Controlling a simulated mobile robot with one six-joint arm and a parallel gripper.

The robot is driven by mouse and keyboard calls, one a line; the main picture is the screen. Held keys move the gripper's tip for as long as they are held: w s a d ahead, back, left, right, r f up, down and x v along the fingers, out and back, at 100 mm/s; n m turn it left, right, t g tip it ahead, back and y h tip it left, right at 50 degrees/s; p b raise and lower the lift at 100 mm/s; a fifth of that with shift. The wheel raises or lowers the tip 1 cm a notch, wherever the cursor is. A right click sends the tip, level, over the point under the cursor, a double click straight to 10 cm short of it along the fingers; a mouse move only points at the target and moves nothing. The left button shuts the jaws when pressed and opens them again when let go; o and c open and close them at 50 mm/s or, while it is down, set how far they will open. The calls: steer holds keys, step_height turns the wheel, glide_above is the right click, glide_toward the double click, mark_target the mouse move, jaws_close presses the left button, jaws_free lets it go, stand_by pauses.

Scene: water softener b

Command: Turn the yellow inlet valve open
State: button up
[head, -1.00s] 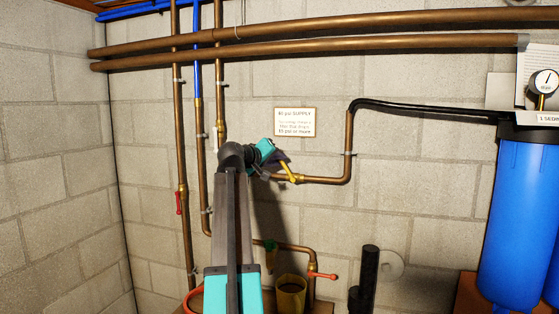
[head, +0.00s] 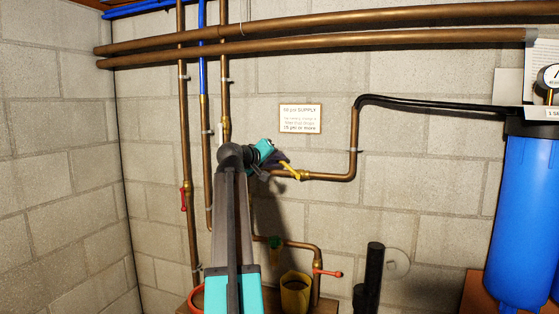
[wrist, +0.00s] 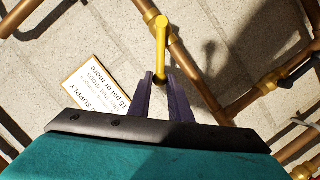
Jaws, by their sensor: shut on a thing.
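The yellow inlet valve (head: 299,175) sits at the left end of a horizontal copper pipe. Its yellow lever (wrist: 161,45) runs from the valve body at the top of the wrist view down between my purple fingers. My gripper (wrist: 160,78) is shut on the free end of the lever, one finger on each side. In the head view, my gripper (head: 284,164) reaches the lever from the upper left. The lever slants up and left from the pipe there. My fingers hide its end.
A pressure sign (head: 300,118) hangs on the block wall above the valve. Copper pipes (head: 187,130) run at left, one with a red lever (head: 183,197). A blue filter housing (head: 525,210) stands at right. A yellow cup (head: 295,292) is below.

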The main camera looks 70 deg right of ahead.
steer(key=shift+f, duration=0.15)
steer(key=shift+o, duration=0.2)
steer(key=shift+w+f+b, duration=0.3)
steer(key=shift+f+b, duration=0.05)
steer(key=shift+f, duration=0.2)
steer(key=shift+w+f+b, duration=0.3)
steer(key=shift+f+b, duration=0.05)
steer(key=shift+f, duration=0.3)
steer(key=shift+o, duration=0.4)
steer(key=shift+w+f+b, duration=0.25)
steer(key=shift+f+b, duration=0.4)
steer(key=shift+f, duration=0.5)
steer(key=o, duration=0.9)
steer(key=shift+s, duration=0.1)
